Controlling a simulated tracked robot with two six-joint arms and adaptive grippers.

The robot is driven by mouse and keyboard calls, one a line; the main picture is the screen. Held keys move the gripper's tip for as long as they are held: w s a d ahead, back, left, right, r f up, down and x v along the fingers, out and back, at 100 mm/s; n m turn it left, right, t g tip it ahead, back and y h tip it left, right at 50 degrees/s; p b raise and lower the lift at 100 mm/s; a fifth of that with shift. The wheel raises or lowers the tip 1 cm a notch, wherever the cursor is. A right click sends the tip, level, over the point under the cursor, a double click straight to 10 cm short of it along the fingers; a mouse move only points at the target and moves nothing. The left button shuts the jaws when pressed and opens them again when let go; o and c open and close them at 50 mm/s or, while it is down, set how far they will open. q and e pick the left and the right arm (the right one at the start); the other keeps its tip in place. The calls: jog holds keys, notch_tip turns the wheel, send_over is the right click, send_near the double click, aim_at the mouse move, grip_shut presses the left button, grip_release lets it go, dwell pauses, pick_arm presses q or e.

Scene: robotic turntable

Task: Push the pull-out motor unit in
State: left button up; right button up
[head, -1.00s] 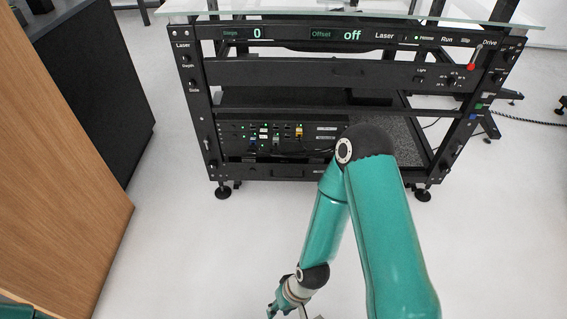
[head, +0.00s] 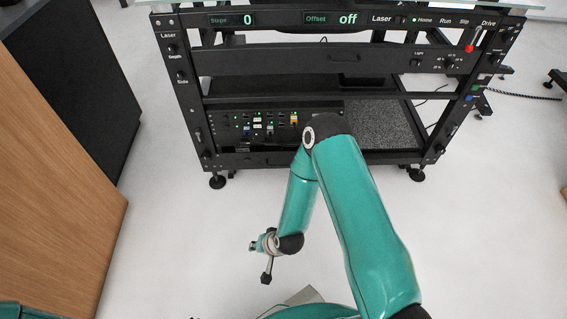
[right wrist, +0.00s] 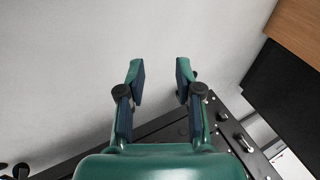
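The black rack (head: 188,98) of the turntable stands ahead in the head view. A black box (head: 229,143) with small lights and plugs sits at the left of its lower shelf; I take it for the motor unit, but cannot be sure. My right forearm hides part of the box's right end. How far the box sticks out is hard to tell. My right gripper (head: 254,246) is in front of the rack, low and apart from it, pointing left. In the right wrist view (right wrist: 159,72) its two fingers are apart with nothing between them. My left gripper is out of view.
A wooden panel (head: 60,190) and a black cabinet (head: 85,85) stand at the left. The speckled shelf (head: 385,125) right of the box is bare. White floor (head: 165,220) is free before the rack.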

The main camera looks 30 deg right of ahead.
pick_arm(q)
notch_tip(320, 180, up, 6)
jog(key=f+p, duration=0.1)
jog(key=p, duration=0.4)
pick_arm(e)
jog(key=w+d+m+t+h, duration=0.4)
jog(key=w+d+m+h, duration=0.15)
jog(key=d+m, duration=0.25)
jog(key=w+d+m+t+h, duration=0.4)
jog(key=w+d+m+h, duration=0.15)
jog(key=d+m, duration=0.3)
jog(key=shift+y, duration=0.3)
jog(key=b+x, duration=0.4)
jog(key=x, duration=0.4)
jog(key=b+x, duration=0.3)
jog(key=x, duration=0.6)
jog(key=shift+w+r+b, duration=0.15)
jog(key=shift+r+b, duration=0.05)
jog(key=shift+b, duration=0.2)
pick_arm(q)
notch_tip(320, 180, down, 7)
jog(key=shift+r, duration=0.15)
pick_arm(e)
grip_shut()
